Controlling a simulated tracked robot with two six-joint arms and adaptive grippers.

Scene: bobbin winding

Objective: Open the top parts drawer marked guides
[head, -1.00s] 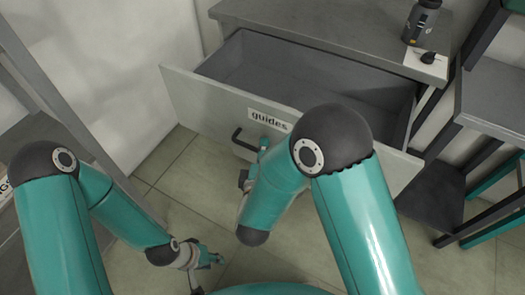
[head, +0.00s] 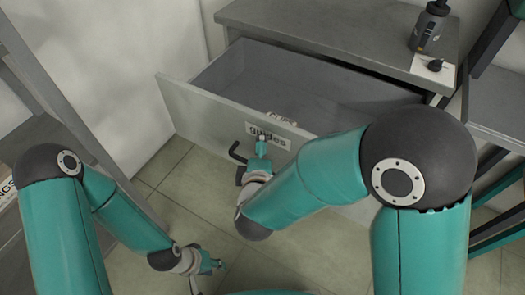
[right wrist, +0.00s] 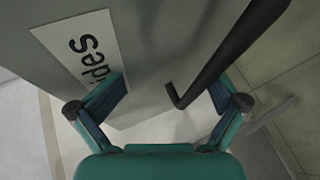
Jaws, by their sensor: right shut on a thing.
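The top drawer, with a grey front (head: 205,112) and a white "guides" label (head: 268,136), stands well out of its cabinet. Its dark bar handle (head: 237,152) is left of my right gripper (head: 262,150) in the head view. In the right wrist view, the handle (right wrist: 215,60) runs from between the fingers of my right gripper (right wrist: 163,103) across the right finger, which is shut on it with its fingers apart. My left gripper (head: 212,264) hangs low over the floor, away from the drawer; its finger opening is too small to judge.
A small pale item (head: 281,118) shows inside the drawer behind its front. A shelf frame rises at left. Tiled floor (head: 180,185) in front is clear.

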